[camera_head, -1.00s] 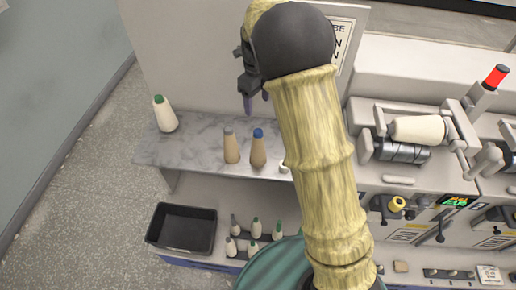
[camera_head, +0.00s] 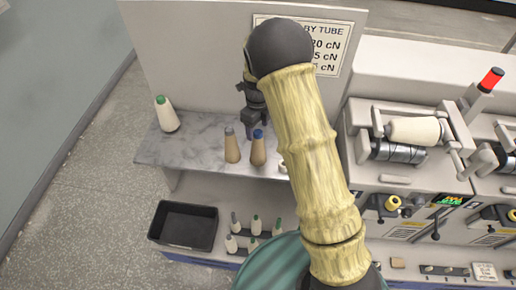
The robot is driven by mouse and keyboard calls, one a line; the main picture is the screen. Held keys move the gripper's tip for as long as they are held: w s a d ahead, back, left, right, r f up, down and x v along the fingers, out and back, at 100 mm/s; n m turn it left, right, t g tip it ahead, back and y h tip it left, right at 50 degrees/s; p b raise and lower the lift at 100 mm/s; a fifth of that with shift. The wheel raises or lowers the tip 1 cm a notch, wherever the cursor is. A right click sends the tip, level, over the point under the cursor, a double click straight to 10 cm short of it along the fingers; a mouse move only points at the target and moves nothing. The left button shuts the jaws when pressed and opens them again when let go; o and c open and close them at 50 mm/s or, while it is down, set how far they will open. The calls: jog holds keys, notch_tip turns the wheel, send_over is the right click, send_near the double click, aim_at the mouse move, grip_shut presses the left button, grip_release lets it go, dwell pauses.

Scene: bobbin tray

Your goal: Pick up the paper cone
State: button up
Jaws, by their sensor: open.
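Two brown cones stand upright side by side on the grey marbled shelf (camera_head: 196,148). One has a grey tip (camera_head: 231,148) and the other, to its right, has a blue tip (camera_head: 258,152). They look like paper cones; I cannot tell which one the task means. My gripper (camera_head: 254,129) points down just behind and above the two cones, with its fingers near the blue-tipped one. It is open, and nothing shows between its fingers. The overlap hides whether a finger touches a cone.
A white cone with a green tip (camera_head: 166,114) stands at the shelf's left. A small white item (camera_head: 282,168) is partly hidden by my arm. Below are a black bin (camera_head: 185,225) and several pegged cones (camera_head: 254,226). A winding machine (camera_head: 415,130) stands at right; a sign panel rises behind.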

aim_at(258, 137)
notch_tip(258, 137, down, 5)
jog(key=p, duration=0.2)
jog(key=shift+s+d+f+p, duration=0.1)
jog(key=shift+p, duration=0.2)
jog(key=c, duration=1.3)
